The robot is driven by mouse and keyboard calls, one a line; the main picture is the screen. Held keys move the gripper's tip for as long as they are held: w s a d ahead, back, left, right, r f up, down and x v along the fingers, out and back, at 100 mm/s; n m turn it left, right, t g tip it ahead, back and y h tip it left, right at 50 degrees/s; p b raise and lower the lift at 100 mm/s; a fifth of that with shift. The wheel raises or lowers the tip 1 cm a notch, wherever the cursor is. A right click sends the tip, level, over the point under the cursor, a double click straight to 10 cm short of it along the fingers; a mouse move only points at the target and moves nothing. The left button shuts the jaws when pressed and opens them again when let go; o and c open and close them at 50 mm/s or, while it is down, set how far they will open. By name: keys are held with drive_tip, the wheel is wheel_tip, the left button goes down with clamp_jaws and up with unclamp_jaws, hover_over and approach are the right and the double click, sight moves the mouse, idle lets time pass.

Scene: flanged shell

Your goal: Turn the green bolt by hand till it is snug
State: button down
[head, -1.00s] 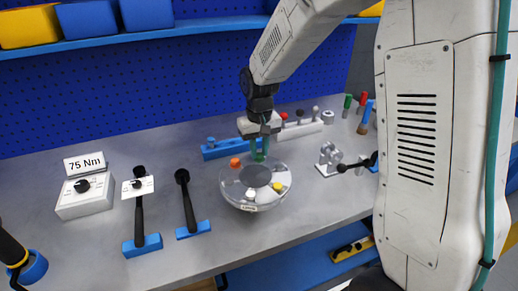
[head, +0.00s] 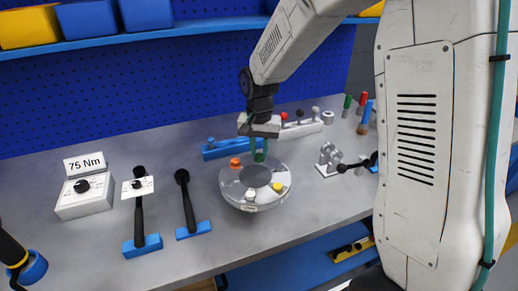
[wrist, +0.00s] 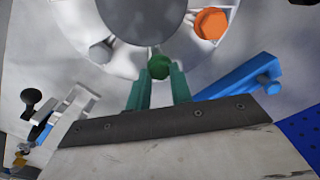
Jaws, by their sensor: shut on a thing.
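The green bolt (wrist: 159,66) sits at the rim of the round flanged shell (head: 240,193), on the side toward the pegboard. My gripper (wrist: 159,80) has green fingers on either side of the bolt head and is shut on it. In the head view my gripper (head: 259,150) comes down from above onto the back of the shell, and the bolt is mostly hidden there by the fingers. An orange bolt (head: 235,162), a yellow bolt (head: 278,187) and a white bolt (head: 250,194) also stand on the flange.
A blue holder (head: 215,151) lies close behind the shell. Two black-handled wrenches in blue stands (head: 148,245) and a box beside a 75 Nm sign (head: 84,162) are at the left. A grey metal fixture (head: 330,158) stands at the right. The bench front is clear.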

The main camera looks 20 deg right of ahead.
sight(259, 155)
drive_tip(key=shift+w+r, duration=0.1)
drive_tip(key=shift+r, duration=0.05)
drive_tip(key=c, duration=1.2)
unclamp_jaws()
drive_tip(key=shift+c, duration=0.2)
wheel_tip(259, 155, up, 8)
drive_tip(key=s+d+r+n, duration=0.1)
drive_tip(key=s+r+n, duration=0.2)
drive_tip(key=s, duration=1.2)
drive_tip(key=s+d+r+n+t, duration=0.1)
drive_tip(key=s+d+r+n, duration=0.1)
drive_tip(key=s, duration=1.3)
wheel_tip(259, 155, up, 2)
drive_tip(key=shift+s+r+n, duration=0.1)
drive_tip(key=shift+s+n, duration=0.2)
drive_tip(key=shift+n, duration=0.3)
